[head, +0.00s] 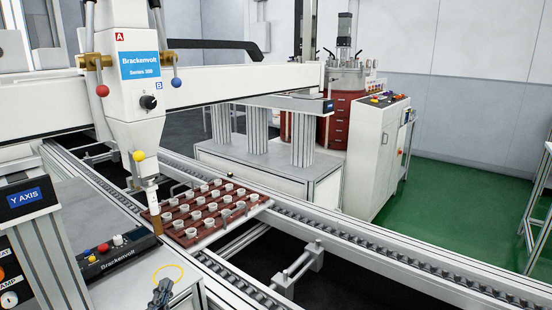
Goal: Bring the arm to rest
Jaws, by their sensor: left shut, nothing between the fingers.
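My left gripper (160,292) shows at the bottom edge of the head view, dark and small, with its fingers shut and nothing between them. It is over the pale bench top, just below a yellow ring mark (168,273) and apart from it. Most of my left arm is out of view. My right gripper is not in view.
A black control box (113,256) with buttons stands left of my gripper.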

